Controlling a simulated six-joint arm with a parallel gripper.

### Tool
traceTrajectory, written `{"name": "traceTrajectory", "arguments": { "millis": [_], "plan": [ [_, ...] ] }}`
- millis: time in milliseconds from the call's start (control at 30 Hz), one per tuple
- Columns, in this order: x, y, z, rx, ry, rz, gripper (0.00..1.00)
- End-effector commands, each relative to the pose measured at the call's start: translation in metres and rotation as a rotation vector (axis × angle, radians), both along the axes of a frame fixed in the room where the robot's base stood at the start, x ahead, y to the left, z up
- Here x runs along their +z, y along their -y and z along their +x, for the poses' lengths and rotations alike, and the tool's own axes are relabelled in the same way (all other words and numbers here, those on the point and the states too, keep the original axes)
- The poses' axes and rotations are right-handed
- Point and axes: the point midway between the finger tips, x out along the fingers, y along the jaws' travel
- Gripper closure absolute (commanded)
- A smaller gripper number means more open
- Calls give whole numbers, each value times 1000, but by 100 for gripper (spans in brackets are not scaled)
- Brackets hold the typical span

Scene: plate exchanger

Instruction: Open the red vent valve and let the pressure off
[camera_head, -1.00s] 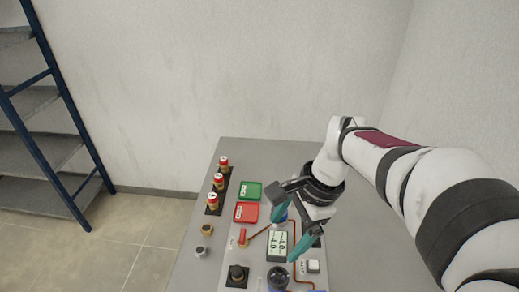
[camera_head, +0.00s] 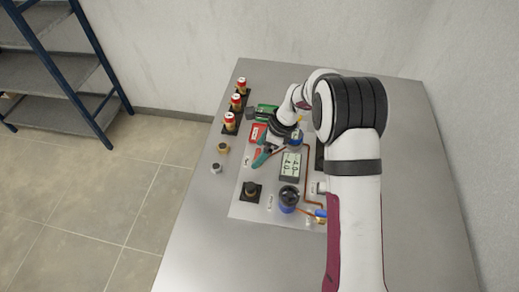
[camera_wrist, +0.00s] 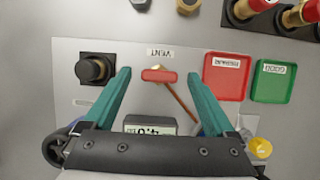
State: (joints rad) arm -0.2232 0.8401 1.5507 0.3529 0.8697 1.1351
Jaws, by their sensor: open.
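The red vent valve handle (camera_wrist: 160,75) shows in the wrist view just below the VENT label (camera_wrist: 160,53), lying crosswise, with a copper line running diagonally from it. My gripper (camera_wrist: 158,80) is open, its two teal fingers on either side of the handle with gaps left and right. The handle is between the fingertips in the picture; I cannot tell if they are down at its height. In the head view the gripper and wrist cover the handle. A display (camera_head: 290,166) sits on the panel; its lower half is hidden in the wrist view (camera_wrist: 150,125) and its digits are unclear.
A black knob on a black square (camera_wrist: 96,69) lies left of the gripper. A red tray (camera_wrist: 227,75) and a green tray (camera_wrist: 272,80) lie to the right. Several red-and-gold fittings (camera_head: 236,102) stand along the table's edge. A blue-and-black knob (camera_head: 288,197) stands near the display.

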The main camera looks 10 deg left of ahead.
Motion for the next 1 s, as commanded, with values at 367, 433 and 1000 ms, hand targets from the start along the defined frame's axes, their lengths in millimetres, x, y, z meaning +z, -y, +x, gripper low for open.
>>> {"name": "traceTrajectory", "arguments": {
  "millis": [367, 433, 1000],
  "plan": [
    [-5, -2, 0, 0, -1, 0, 19],
    [-4, -2, 0, 0, -1, 0, 32],
    [-4, -1, 0, 19, 0, 0, 96]
  ]
}}
